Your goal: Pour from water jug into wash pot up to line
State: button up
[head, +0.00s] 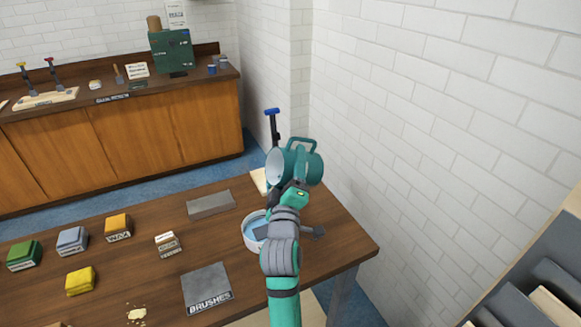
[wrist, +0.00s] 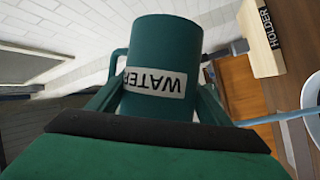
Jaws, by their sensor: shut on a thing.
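The teal water jug (head: 303,168) is held above the right part of the near table, tipped on its side with its open mouth to the left. Its white WATER label (wrist: 156,82) reads upside down in the wrist view. My gripper (head: 294,192) is shut on the jug, with one finger on each side of it in the wrist view. The white wash pot (head: 247,243) stands on the table below and left of the jug, with blue liquid inside. My arm hides its right part. I see no falling stream, and the pot's line cannot be made out.
A wooden holder (head: 258,181) with a blue-topped tool (head: 272,124) stands behind the jug. A grey BRUSHES mat (head: 206,284), a grey slab (head: 210,204) and folded cloths (head: 73,240) lie left. The white brick wall (head: 430,150) is close on the right.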

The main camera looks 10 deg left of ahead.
aim_at(288, 144)
jog(key=shift+s+a+r+n+t, duration=0.2)
jog(key=shift+n+t, duration=0.1)
jog(key=shift+n, duration=0.2)
dwell(0.9)
jog(key=shift+r+m+g, duration=0.4)
jog(key=shift+r+m, duration=0.15)
jog(key=shift+m, duration=0.25)
jog(key=shift+w+r+m+g+h, duration=0.1)
jog(key=shift+r+m+g+h, duration=0.35)
jog(key=shift+m, duration=0.75)
jog(key=shift+r+m+g, duration=0.65)
jog(key=shift+m, duration=0.25)
notch_tip(288, 144, up, 3)
jog(key=m+g+y, duration=0.1)
jog(key=m+g, duration=0.2)
jog(key=m, duration=0.1)
jog(key=shift+r+m, duration=0.1)
jog(key=shift+m, duration=0.3)
jog(key=shift+r+m+g+y, duration=0.25)
jog(key=shift+m+g+y, duration=0.1)
jog(key=shift+m+g, duration=0.2)
